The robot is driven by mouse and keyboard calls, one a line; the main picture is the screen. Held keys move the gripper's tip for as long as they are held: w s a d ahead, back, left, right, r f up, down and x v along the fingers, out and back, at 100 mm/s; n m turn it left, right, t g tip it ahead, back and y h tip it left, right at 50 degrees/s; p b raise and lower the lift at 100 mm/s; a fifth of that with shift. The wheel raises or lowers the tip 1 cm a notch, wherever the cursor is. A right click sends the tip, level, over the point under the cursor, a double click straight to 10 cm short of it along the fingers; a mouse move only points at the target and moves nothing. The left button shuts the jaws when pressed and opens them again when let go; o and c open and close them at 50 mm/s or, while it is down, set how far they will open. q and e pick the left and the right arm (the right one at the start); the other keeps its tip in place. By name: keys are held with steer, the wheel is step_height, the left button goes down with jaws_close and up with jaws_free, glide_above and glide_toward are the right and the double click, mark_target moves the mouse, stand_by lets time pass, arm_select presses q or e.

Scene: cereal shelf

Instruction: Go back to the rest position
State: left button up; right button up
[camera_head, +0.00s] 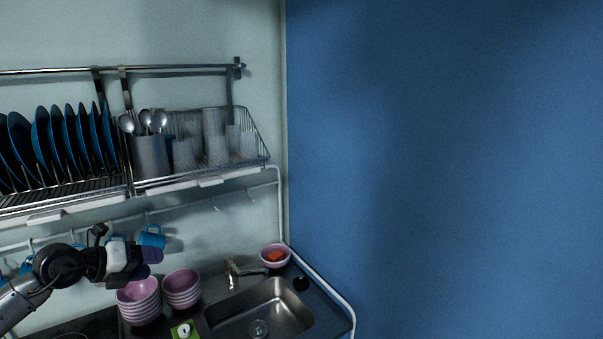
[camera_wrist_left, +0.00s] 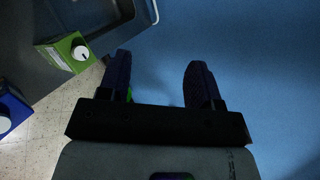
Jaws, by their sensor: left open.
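My left gripper (camera_head: 143,263) comes in from the left in the head view, in front of the wall and above the pink bowls near the counter. In the left wrist view its two dark fingers (camera_wrist_left: 158,80) stand apart with nothing solid held between them. A green box with a white round knob or cap (camera_wrist_left: 62,52) is to the left of the fingers, apart from them. My right gripper is not in view.
Stacked pink bowls (camera_head: 139,300) stand below the gripper, beside a steel sink (camera_head: 290,308) with a tap (camera_head: 232,272). A dish rack (camera_head: 205,180) with blue plates (camera_head: 70,140) hangs above. Blue mugs (camera_head: 152,238) hang from a rail. A blue wall (camera_head: 450,170) fills the right side.

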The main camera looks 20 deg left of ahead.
arm_select(q)
steer(key=s+d+r+n+t+y, duration=0.25)
steer(key=r+n+t, duration=0.25)
steer(key=r+t, duration=0.45)
steer(key=s+d+r+n+t+y, duration=0.1)
steer(key=d+r+n+t+y, duration=0.3)
steer(key=r, duration=0.9)
steer(key=s+d+f+n+g+y, duration=0.1)
steer(key=s+d+f+n+g, duration=0.3)
steer(key=f, duration=0.7)
steer(key=s+d+f+n+g, duration=0.2)
steer(key=d+f+n+g, duration=0.15)
steer(key=f+n, duration=0.6)
steer(key=s+d+f+n+g+y, duration=0.1)
steer(key=s+d+f+n+g, duration=0.3)
steer(key=f, duration=1)
steer(key=s+d+f+g+h, duration=0.1)
steer(key=s+d+f+g, duration=0.2)
steer(key=s+f, duration=0.5)
steer(key=s+d+f+n+g+h, duration=0.1)
steer(key=s+d+f+g, duration=0.15)
steer(key=s+f, duration=0.5)
steer(key=s+d+f+g+h, duration=0.15)
steer(key=s+f+g, duration=0.25)
steer(key=s+f, duration=0.45)
step_height(320, 180, up, 18)
steer(key=p, duration=1.7)
steer(key=shift+s+d+r+p, duration=0.15)
steer(key=shift+s+d+p, duration=0.15)
steer(key=shift+s+d, duration=0.05)
